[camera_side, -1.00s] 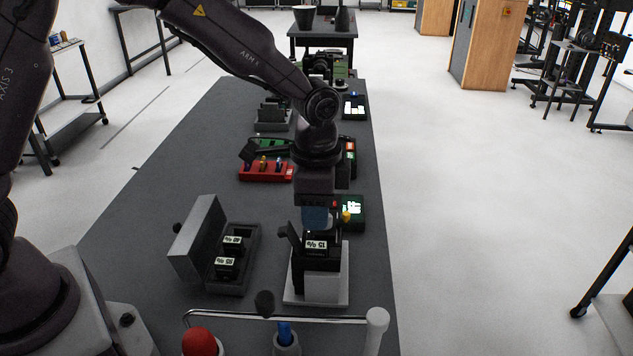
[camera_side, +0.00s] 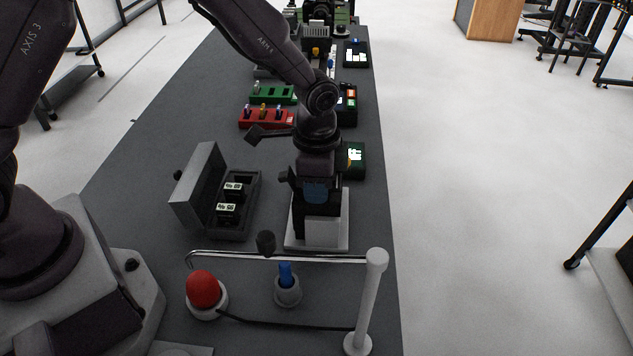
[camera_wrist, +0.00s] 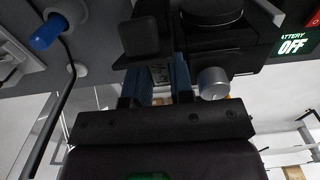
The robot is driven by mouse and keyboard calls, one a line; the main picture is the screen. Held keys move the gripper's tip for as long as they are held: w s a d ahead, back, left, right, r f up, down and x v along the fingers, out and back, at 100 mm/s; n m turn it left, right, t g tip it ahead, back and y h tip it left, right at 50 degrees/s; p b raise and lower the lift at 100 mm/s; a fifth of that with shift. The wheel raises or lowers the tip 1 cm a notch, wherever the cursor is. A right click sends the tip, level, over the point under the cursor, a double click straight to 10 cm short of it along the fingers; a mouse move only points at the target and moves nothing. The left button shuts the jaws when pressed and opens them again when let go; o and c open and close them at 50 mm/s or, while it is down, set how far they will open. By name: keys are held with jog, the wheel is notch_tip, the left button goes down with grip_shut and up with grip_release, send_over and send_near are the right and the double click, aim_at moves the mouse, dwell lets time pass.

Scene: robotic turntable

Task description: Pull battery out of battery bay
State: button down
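The battery bay is a dark block on a white base (camera_side: 322,233) in the side view. My gripper (camera_side: 315,192) is down at the top of the bay and hides the battery there. In the wrist view, my two blue fingers (camera_wrist: 161,82) stand on either side of the battery, whose small label (camera_wrist: 160,73) shows between them. I cannot tell whether the fingers press on it. The battery appears to be in the bay.
An open grey case (camera_side: 200,185) left of the bay holds two labelled batteries (camera_side: 228,210). A screen reading "BATTERY OFF" (camera_wrist: 291,46) is beside the bay. Open table lies left of the case.

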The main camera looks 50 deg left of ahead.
jog(key=shift+r, duration=3.4)
